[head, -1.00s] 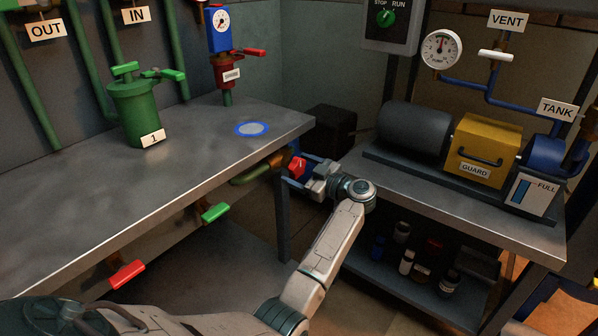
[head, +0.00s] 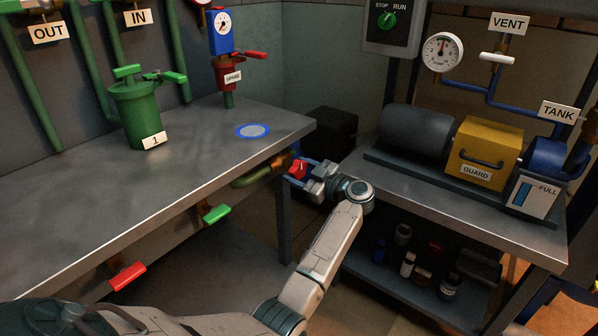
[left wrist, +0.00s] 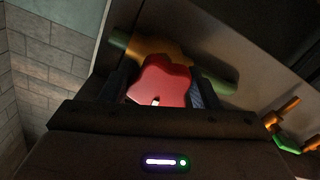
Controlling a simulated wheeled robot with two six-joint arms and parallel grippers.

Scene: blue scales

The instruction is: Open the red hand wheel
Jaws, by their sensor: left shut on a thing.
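The red hand wheel (head: 298,169) sits at the end of the pipe under the front right corner of the left bench. In the left wrist view the wheel (left wrist: 160,82) shows as a lobed red knob with a small white mark at its lower edge. Behind it is a brass valve body (left wrist: 150,50) on a green pipe. My left gripper (head: 297,168) is shut on the wheel, with one dark finger on either side of it in the left wrist view (left wrist: 160,90). The back of the wheel is hidden. My right gripper does not show.
The left bench (head: 70,195) carries a green canister (head: 137,115) and a blue-ringed disc (head: 252,131). A green lever (head: 216,213) and a red lever (head: 127,276) hang below its edge. The right bench (head: 480,225) holds a yellow guard (head: 487,150), with bottles on its lower shelf.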

